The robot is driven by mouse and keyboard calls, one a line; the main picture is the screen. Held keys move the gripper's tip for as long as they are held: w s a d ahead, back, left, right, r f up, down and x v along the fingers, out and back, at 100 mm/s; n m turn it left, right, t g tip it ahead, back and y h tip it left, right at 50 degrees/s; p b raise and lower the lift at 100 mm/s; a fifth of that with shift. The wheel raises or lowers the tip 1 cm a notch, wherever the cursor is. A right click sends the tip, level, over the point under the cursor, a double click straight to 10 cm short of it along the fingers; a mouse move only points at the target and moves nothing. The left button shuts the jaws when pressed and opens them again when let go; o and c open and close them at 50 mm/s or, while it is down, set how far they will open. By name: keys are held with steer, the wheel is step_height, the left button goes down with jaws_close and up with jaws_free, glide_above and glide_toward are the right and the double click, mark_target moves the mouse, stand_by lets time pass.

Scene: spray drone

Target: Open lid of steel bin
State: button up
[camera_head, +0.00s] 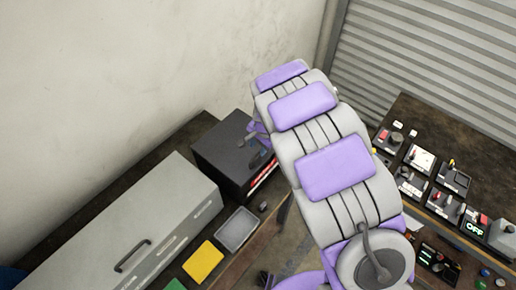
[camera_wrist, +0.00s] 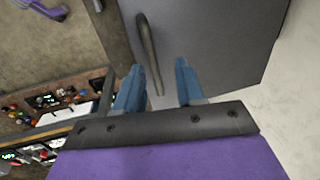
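A dark box (camera_head: 222,148) with a flat top and a red-marked front stands on the bench against the wall. I cannot tell for sure whether it or the light grey box (camera_head: 120,232) with a dark handle (camera_head: 132,256) at left is the steel bin. In the wrist view a dark grey surface (camera_wrist: 215,40) with a bar handle (camera_wrist: 150,50) lies before my gripper (camera_wrist: 162,72). The blue fingers are apart, and the handle's lower end shows between them. Contact cannot be told. In the head view my arm partly hides the dark box's right side.
A grey tray (camera_head: 237,230) and a yellow tray (camera_head: 203,262) lie in front of the boxes. A bench with several switches and controls (camera_head: 445,175) stands at right before a corrugated shutter (camera_head: 430,60). The pale wall (camera_head: 130,70) is close behind the boxes.

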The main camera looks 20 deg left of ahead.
steer(key=shift+f, duration=0.65)
steer(key=shift+w+d+f, duration=0.1)
steer(key=shift+d+f, duration=0.05)
steer(key=shift+f, duration=0.15)
steer(key=shift+d+f, duration=0.2)
steer(key=shift+d, duration=0.35)
steer(key=shift+a, duration=0.15)
steer(key=shift+a+f, duration=0.15)
steer(key=shift+a, duration=0.4)
steer(key=c, duration=0.5)
steer(key=shift+d, duration=0.3)
jaws_close()
